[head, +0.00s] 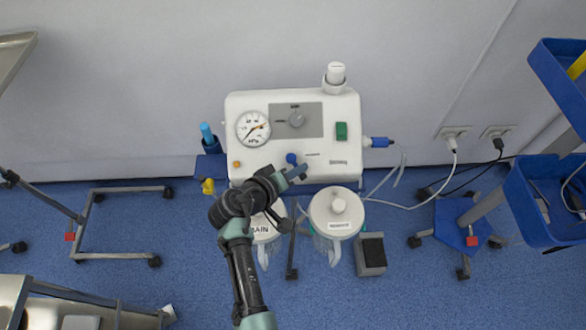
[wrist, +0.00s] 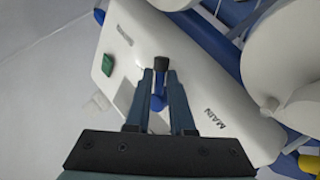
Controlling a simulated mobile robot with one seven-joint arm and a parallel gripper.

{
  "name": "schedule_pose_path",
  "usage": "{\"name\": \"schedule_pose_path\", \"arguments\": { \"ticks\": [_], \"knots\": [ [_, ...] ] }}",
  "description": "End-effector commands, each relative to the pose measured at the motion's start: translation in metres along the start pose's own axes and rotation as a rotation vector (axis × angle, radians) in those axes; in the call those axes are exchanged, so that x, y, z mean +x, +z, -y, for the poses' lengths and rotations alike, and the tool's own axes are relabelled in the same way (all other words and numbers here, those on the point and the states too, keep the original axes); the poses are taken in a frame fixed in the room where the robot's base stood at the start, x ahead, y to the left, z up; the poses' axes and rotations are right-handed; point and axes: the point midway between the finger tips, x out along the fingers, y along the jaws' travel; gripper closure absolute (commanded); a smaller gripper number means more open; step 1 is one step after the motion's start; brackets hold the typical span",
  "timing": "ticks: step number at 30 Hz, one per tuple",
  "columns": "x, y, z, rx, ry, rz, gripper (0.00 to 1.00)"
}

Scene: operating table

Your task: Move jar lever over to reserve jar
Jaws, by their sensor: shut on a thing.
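The jar lever (head: 291,158) is a small blue knob low on the front of the white suction unit (head: 240,105). In the wrist view the blue lever (wrist: 158,98) with its dark end stands between the two fingers. My gripper (head: 299,170), also in the wrist view (wrist: 160,82), is shut on it. A MAIN label on the panel lies to the right of the fingers in the wrist view. The reserve jar (head: 325,208) has a white lid and hangs below the unit at the right. The main jar (head: 266,238) is beside it at the left, partly hidden by my arm.
The unit carries a dial gauge (head: 253,128), a grey knob (head: 297,119) and a green switch (head: 341,131). A black foot pedal (head: 371,254) lies on the floor right of the jars. A blue cart (head: 525,205) stands at the right.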

Motion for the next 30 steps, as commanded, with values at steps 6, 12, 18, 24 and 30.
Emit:
{"name": "schedule_pose_path", "arguments": {
  "ticks": [6,12,18,24,30],
  "knots": [
    [0.0006,-0.0005,-0.0017,-0.052,0.005,-0.038,1.0],
    [0.0009,-0.001,-0.0023,-0.068,0.008,-0.05,1.0],
    [0.0011,-0.0011,-0.0025,-0.068,0.008,-0.05,1.0],
    [0.0012,-0.0011,-0.0027,-0.067,0.009,-0.049,0.69],
    [0.0013,-0.0004,-0.0025,-0.067,0.008,-0.048,0.69]
  ]
}}
